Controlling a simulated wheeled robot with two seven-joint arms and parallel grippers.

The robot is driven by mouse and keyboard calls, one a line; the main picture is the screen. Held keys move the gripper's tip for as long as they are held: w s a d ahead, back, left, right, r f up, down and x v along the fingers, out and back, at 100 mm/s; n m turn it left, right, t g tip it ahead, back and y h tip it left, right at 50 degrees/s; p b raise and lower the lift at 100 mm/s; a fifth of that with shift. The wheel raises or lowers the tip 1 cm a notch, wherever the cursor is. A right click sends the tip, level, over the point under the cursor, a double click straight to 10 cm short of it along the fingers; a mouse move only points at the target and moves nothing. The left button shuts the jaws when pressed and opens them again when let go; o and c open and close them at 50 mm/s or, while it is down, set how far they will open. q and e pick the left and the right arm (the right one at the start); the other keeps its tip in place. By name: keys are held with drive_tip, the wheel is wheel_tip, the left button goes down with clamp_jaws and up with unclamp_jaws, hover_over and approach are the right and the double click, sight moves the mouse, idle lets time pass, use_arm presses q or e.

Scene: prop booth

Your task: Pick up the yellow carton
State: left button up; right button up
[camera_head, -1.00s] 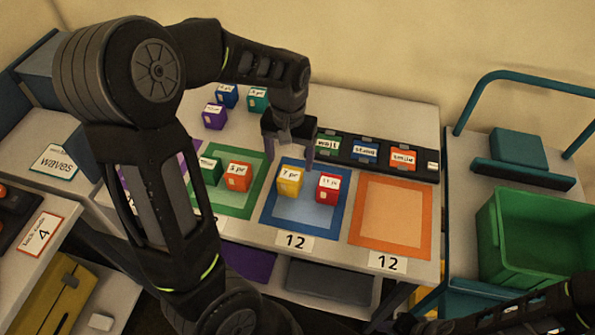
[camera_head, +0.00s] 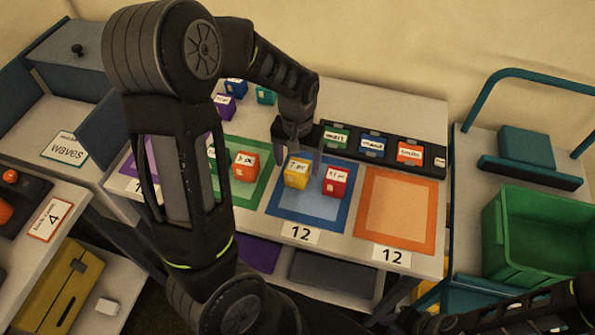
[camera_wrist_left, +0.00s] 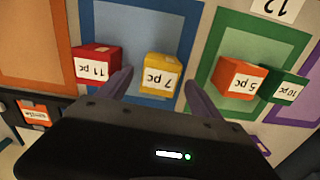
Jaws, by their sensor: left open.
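The yellow carton (camera_head: 297,173), labelled "7 pc", sits on the blue-bordered mat (camera_head: 312,207) on the table. My left gripper (camera_head: 301,158) is open, just behind and above the yellow carton in the head view. In the left wrist view the yellow carton (camera_wrist_left: 161,74) lies ahead, between the lines of the two open fingers (camera_wrist_left: 158,88). Whether the fingers reach down to its sides cannot be told. The red carton (camera_head: 335,181), labelled "11 pc", stands right of it on the same mat, and in the wrist view (camera_wrist_left: 97,64) it is close to one finger.
The orange mat (camera_head: 397,208) is empty. A black rack of labelled cards (camera_head: 372,146) lies behind. A green crate (camera_head: 540,240) stands at right.

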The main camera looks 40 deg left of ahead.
sight(297, 167)
use_arm(q)
wheel_tip(297, 167, down, 3)
drive_tip(key=shift+f, duration=0.15)
drive_tip(key=shift+c, duration=0.5)
drive_tip(key=c, duration=1.4)
drive_tip(key=shift+c, duration=0.3)
wheel_tip(297, 167, up, 10)
drive_tip(key=shift+r+b, duration=0.1)
drive_tip(key=shift+b, duration=0.3)
